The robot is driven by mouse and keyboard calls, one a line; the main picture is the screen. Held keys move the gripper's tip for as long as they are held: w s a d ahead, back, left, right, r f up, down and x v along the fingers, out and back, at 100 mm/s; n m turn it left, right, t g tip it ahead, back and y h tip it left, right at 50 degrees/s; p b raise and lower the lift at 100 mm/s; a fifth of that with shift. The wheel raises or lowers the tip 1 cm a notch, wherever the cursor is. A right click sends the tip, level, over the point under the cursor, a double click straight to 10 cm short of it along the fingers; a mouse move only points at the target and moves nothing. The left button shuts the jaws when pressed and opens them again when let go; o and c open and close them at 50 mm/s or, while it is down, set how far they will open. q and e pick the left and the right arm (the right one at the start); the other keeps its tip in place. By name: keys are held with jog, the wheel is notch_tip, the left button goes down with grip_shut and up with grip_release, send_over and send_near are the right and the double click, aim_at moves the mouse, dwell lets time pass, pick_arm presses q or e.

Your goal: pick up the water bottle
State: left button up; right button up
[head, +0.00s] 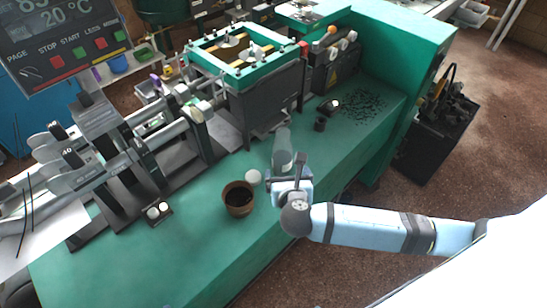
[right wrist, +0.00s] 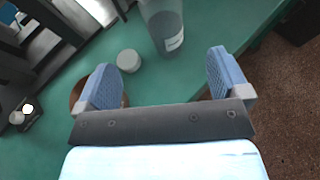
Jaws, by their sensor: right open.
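The water bottle (head: 282,150) is a clear grey cylinder standing on the green machine bench, right of the middle. In the right wrist view the bottle (right wrist: 163,27) shows its lower part with a small white label, beyond the fingertips and between their lines. My right gripper (head: 292,178) is in front of the bottle in the head view and hides its base. In the wrist view my right gripper (right wrist: 160,80) has its two blue fingers wide apart with nothing between them. My left gripper is not in view.
A white round cap (head: 253,177) lies left of the bottle, beside a brown cup (head: 238,198) with dark contents. A black machine block with a green frame (head: 240,58) stands behind. A small dark cylinder (head: 320,124) and scattered black bits (head: 365,106) lie to the right.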

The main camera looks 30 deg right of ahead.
aim_at(284, 157)
jog(key=x, duration=1.3)
jog(key=shift+w+d+f, duration=0.1)
jog(key=shift+w+d, duration=0.15)
jog(key=shift+d, duration=0.05)
jog(key=c, duration=0.9)
